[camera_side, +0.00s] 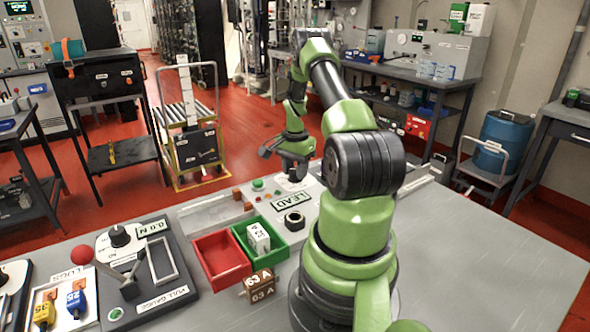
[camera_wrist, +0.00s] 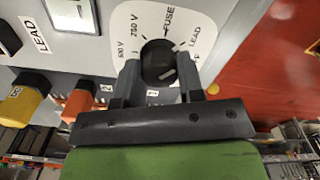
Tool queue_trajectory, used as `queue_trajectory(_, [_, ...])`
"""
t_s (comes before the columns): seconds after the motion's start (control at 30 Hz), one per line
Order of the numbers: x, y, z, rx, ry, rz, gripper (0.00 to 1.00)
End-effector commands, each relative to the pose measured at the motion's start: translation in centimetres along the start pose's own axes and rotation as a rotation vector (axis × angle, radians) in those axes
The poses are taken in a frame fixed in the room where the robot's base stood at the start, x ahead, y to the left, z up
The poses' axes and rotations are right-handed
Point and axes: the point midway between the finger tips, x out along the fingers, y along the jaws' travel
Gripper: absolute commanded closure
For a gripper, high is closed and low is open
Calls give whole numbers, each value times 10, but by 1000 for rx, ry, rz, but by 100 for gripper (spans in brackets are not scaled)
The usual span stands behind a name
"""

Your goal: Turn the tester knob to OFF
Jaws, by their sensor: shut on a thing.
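The tester knob (camera_wrist: 157,58) is a round black knob on a white dial (camera_wrist: 125,22) in the wrist view. The dial reads 500 V, 250 V, FUSE and LEAD, with a last label partly hidden at the lower right. A pale mark on the knob is toward its lower right; I cannot tell exactly which label it points to. My gripper (camera_wrist: 159,82) is shut on the knob, one finger on each side. In the side view my gripper (camera_side: 292,176) is down at the back of the bench over the tester (camera_side: 315,192), hiding the knob.
Yellow (camera_wrist: 22,104) and orange (camera_wrist: 78,104) plugs sit beside the dial. In the side view, a red bin (camera_side: 222,262) and a green bin (camera_side: 290,250) holding a white block stand in front. A brown block (camera_side: 259,284) and a pull gauge (camera_side: 145,265) are nearer. The bench's right side is clear.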

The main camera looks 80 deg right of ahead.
Motion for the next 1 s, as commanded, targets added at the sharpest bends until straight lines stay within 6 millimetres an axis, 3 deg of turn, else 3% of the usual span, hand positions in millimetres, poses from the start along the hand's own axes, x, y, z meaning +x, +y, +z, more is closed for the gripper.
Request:
queue_trajectory(0.2, [0,0,0,289,-1,1,84])
queue_trajectory(0.57, [0,0,0,351,-2,1,84])
queue_trajectory(0.83, [0,0,1,721,-2,2,84])
queue_trajectory(1.0, [0,0,1,831,-2,3,84])
